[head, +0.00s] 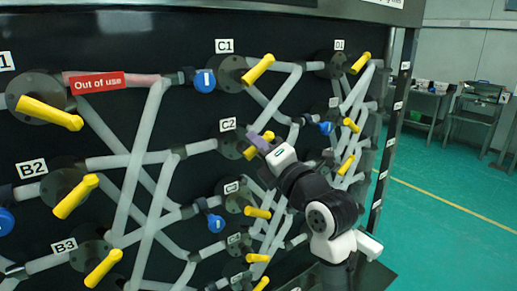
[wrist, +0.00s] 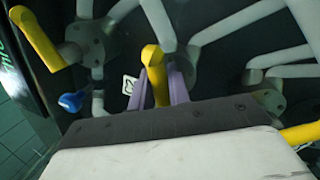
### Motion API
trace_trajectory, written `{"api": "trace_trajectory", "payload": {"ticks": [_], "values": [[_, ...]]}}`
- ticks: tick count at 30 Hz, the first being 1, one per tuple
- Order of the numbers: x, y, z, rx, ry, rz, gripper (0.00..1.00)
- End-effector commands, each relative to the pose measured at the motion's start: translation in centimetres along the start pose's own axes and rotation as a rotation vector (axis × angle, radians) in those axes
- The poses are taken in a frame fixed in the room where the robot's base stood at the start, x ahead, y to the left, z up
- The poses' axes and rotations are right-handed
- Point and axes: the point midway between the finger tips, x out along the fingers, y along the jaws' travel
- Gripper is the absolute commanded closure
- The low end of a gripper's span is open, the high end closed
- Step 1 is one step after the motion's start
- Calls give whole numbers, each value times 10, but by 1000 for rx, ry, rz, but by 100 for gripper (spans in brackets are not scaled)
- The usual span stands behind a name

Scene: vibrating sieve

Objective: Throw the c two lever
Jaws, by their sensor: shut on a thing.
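The C2 lever is a yellow handle (head: 252,152) on a round dark flange, to the right of the C2 label (head: 228,124) in the head view. My gripper (head: 262,141) is at this lever with its purple fingers shut on it. In the wrist view the yellow C2 lever (wrist: 155,75) stands between the two purple fingers (wrist: 161,88). The gripper and arm hide part of the lever and its flange in the head view.
Other yellow levers sit close by: C1 (head: 258,69) above, one (head: 257,212) below, D1 (head: 360,63) at right. White pipes cross the dark panel. A red "Out of use" tag (head: 97,82) hangs at upper left. Open green floor (head: 440,215) lies right of the panel.

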Motion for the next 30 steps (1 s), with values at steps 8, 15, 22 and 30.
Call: {"api": "trace_trajectory", "payload": {"ticks": [8, 15, 22, 30], "values": [[-2, -7, -2, 218, -44, -24, 100], [-2, -10, -3, 441, -88, -53, 100], [-3, -13, -5, 654, -131, -79, 100], [-4, -16, -8, 876, -176, -107, 100]]}}
